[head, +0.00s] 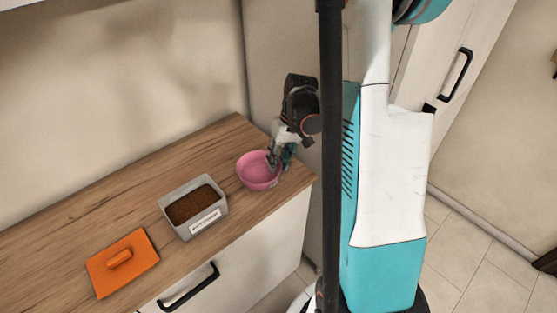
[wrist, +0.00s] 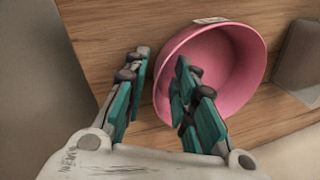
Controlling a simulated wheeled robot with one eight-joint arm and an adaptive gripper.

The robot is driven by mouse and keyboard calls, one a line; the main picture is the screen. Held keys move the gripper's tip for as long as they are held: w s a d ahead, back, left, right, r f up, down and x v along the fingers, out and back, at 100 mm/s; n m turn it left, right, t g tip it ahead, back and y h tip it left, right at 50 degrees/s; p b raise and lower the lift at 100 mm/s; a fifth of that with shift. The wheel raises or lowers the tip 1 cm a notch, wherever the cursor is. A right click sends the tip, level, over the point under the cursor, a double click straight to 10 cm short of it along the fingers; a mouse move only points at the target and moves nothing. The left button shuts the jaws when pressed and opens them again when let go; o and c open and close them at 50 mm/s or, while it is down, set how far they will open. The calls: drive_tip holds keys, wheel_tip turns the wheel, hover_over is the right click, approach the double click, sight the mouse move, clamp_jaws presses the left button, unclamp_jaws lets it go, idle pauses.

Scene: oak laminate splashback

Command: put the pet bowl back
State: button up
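The pink pet bowl (head: 254,178) stands on the wooden counter, near its right end. It looks empty inside, and a small pale label shows on its outside. In the wrist view the bowl (wrist: 245,75) fills the upper right. My gripper (head: 276,158) is at the bowl's right rim in the head view. In the wrist view my gripper (wrist: 162,58) is open, with one teal finger outside the bowl and the other over its inside. The rim lies between the fingers, with gaps visible. I cannot tell whether either finger touches the bowl.
A grey labelled bin (head: 207,224) with brown contents stands left of the bowl. An orange lid (head: 122,262) with a handle lies further left on the wooden counter (head: 165,170). The wall runs behind, and a drawer with a black handle (head: 190,287) is below.

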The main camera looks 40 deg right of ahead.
drive_tip(key=p+v, duration=0.4)
drive_tip(key=v, duration=0.8)
